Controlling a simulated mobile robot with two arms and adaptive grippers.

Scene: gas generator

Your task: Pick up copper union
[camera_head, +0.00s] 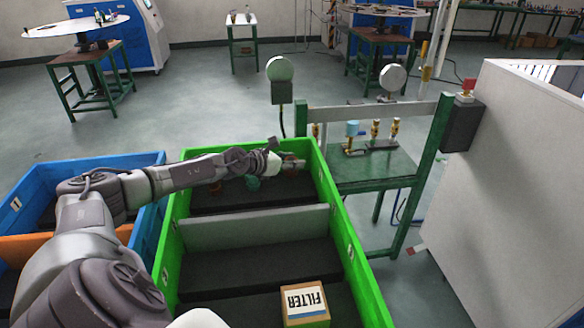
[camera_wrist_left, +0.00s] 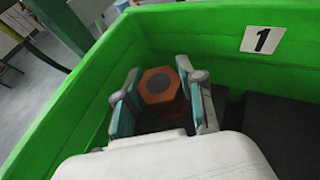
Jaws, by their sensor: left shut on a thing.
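The copper union (camera_wrist_left: 160,85) shows in the left wrist view as an orange-brown hexagonal piece with a dark round centre. My left gripper (camera_wrist_left: 160,98) has its two fingers on either side of it and is shut on it, inside the green crate near a corner. In the head view my left gripper (camera_head: 290,163) is in the far compartment of the green crate (camera_head: 350,248), close to the far right corner. The union cannot be made out clearly there. My right gripper does not show.
A grey divider (camera_head: 255,227) splits the green crate. A FILTER box (camera_head: 305,303) stands in a nearer compartment. A blue crate (camera_head: 90,167) is on the left. A green workbench (camera_head: 372,168) with brass fittings stands just beyond the crate's right side, with a white cabinet (camera_head: 520,165) farther right.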

